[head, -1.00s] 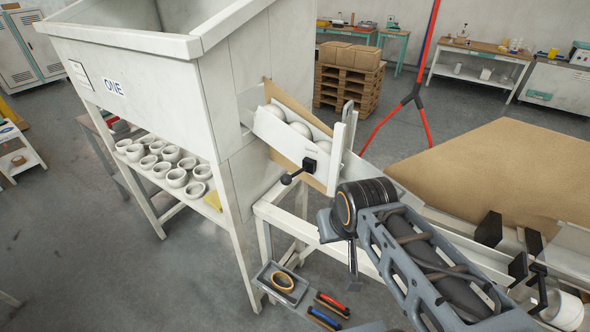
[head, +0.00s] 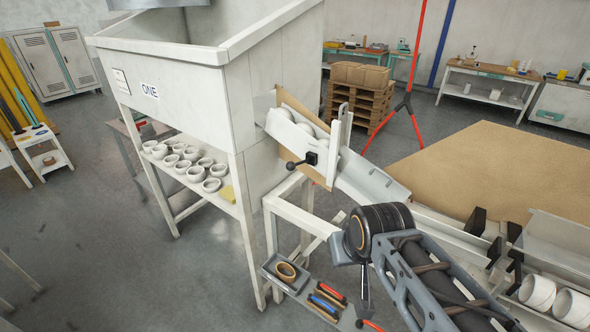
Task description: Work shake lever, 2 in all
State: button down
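A black lever with a ball knob (head: 293,165) is fixed to the side of the sloping white chute (head: 345,172). The lever sticks out to the left, roughly level. White rounded rolls (head: 306,128) sit in the upper chute behind an upright white gate (head: 334,150). My gripper (head: 364,292) hangs below my dark wrist joint, right of and lower than the lever, and apart from it. It is small and seen edge-on, so I cannot tell if its fingers are open or shut. I see nothing held in it.
A tool tray (head: 300,285) with a tape ring (head: 286,272) lies low in front. White rolls (head: 537,292) lie at lower right, beside a brown tabletop (head: 500,170).

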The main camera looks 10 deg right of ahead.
aim_at(290, 166)
jog(key=z, duration=0.25)
jog(key=i, duration=0.55)
jog(key=u, duration=1.5)
